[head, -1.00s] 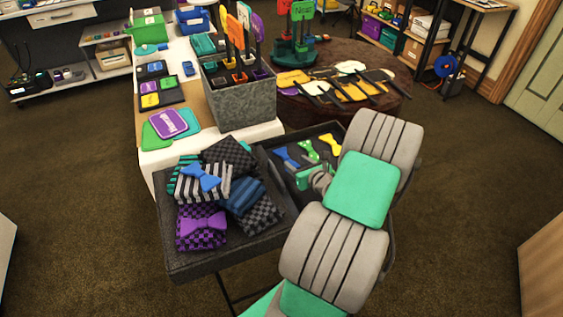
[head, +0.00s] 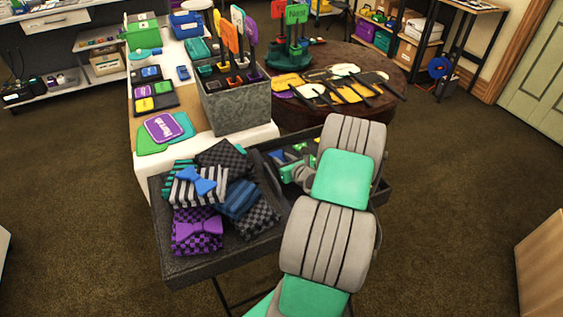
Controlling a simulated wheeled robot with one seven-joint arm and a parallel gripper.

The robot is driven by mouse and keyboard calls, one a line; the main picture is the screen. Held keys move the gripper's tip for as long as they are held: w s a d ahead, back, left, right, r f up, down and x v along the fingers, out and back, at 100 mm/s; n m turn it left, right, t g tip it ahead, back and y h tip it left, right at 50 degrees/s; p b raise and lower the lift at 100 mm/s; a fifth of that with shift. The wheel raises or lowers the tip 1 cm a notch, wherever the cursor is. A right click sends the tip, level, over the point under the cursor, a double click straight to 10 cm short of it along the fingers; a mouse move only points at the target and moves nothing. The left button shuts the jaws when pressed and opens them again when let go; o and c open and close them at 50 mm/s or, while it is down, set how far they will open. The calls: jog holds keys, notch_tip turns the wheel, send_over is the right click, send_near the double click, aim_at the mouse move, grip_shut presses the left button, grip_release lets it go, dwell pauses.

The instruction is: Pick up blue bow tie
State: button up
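One blue bow tie (head: 196,181) lies on a black-and-white striped folded cloth in the left part of the dark tray stand (head: 172,268). Another blue bow tie (head: 277,158) lies in the right compartment (head: 262,148), mostly hidden by my gripper. My gripper (head: 288,170) is low over that right compartment, close beside this second bow tie. My arm hides much of the compartment. The fingertips are too small and covered to show whether they are open or shut, or touching anything.
A purple bow tie (head: 198,228) lies on purple checked cloth, with other folded cloths around it. A grey bin (head: 236,108) of signs stands on the table behind. A round brown table (head: 350,112) stands at the back right. Floor to the right is clear.

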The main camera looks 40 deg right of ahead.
grip_shut()
